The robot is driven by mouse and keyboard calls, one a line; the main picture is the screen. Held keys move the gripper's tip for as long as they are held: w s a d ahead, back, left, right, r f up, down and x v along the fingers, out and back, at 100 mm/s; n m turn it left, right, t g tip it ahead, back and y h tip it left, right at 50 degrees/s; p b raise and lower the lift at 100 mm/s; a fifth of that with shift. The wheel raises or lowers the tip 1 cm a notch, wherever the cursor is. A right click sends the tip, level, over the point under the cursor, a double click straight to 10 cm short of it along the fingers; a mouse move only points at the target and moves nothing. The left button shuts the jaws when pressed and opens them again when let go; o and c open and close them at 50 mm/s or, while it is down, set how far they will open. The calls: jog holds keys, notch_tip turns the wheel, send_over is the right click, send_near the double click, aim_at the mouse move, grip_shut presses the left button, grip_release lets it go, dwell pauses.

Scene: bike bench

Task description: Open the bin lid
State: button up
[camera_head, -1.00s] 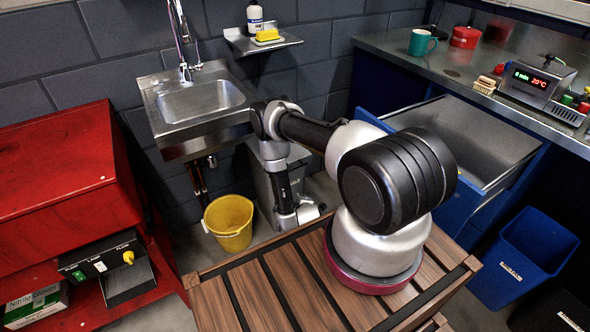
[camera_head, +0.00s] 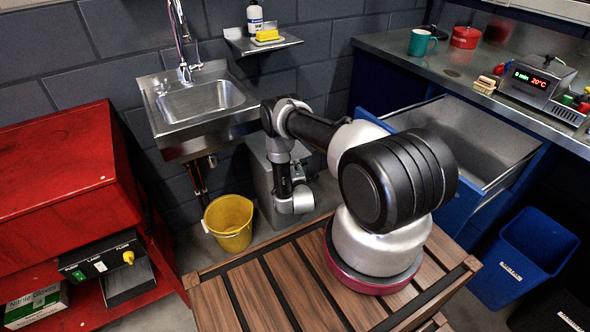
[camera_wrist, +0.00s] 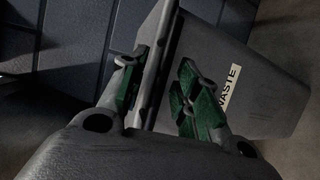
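The grey waste bin (camera_wrist: 262,85), with a white "WASTE" label, fills the right of the wrist view, tilted in the picture. In the head view the bin (camera_head: 262,185) stands on the floor below the sink, partly hidden by my arm. The lid's position is not clear there. My gripper (camera_wrist: 163,65) has green-padded fingers spread apart. A long thin grey edge at the bin's top runs between them, close to the left finger. I cannot tell whether this edge is lid or rim, or whether a finger touches it. My fingers cannot be made out in the head view.
A yellow bucket (camera_head: 229,222) stands just left of the bin. A steel sink (camera_head: 198,104) hangs above it on the wall. An open blue drawer (camera_head: 470,205) is to the right. A slatted wooden surface (camera_head: 255,290) lies in front.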

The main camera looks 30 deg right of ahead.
grip_shut()
